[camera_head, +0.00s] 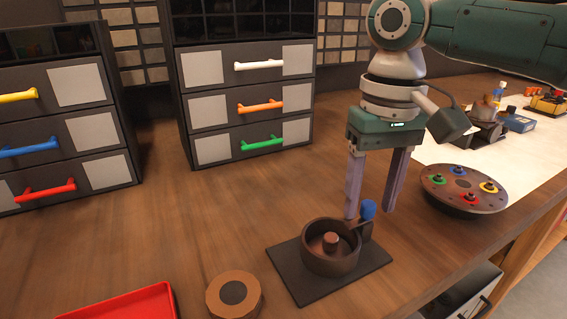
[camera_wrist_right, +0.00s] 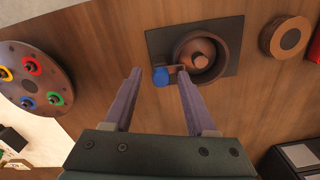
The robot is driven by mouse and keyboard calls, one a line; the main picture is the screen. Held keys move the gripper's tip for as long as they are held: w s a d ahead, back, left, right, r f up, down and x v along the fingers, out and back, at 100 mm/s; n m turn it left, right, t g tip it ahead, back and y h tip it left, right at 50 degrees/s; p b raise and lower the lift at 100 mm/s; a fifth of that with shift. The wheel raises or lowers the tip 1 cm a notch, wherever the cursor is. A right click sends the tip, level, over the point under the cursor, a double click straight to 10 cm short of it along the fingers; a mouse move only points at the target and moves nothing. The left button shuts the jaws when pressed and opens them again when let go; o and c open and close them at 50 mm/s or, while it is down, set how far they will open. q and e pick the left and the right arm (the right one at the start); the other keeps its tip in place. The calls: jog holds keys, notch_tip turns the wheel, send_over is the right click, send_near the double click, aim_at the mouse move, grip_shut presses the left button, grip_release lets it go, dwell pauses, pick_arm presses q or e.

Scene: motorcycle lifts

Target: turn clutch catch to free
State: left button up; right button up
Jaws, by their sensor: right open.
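The clutch fixture is a brown round cup (camera_head: 331,247) with a centre post, on a black square plate (camera_head: 362,284). The catch beside it has a blue knob (camera_head: 368,208) on a short dark lever, at the cup's right far side. In the right wrist view the blue knob (camera_wrist_right: 160,77) lies left of the cup (camera_wrist_right: 203,57). My right gripper (camera_head: 370,212) is open and points down, with its fingertips near the knob. In the wrist view the knob appears between the two fingertips (camera_wrist_right: 159,72); contact cannot be told. My left gripper is not in view.
A round disc with coloured rings (camera_head: 464,188) stands to the right. A brown ring with a dark centre (camera_head: 233,294) and a red tray (camera_head: 130,304) lie at the front left. Drawer cabinets (camera_head: 246,100) stand behind. The wooden bench between is clear.

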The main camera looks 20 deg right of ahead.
jog(key=shift+c, duration=0.3)
grip_shut()
dwell(0.3)
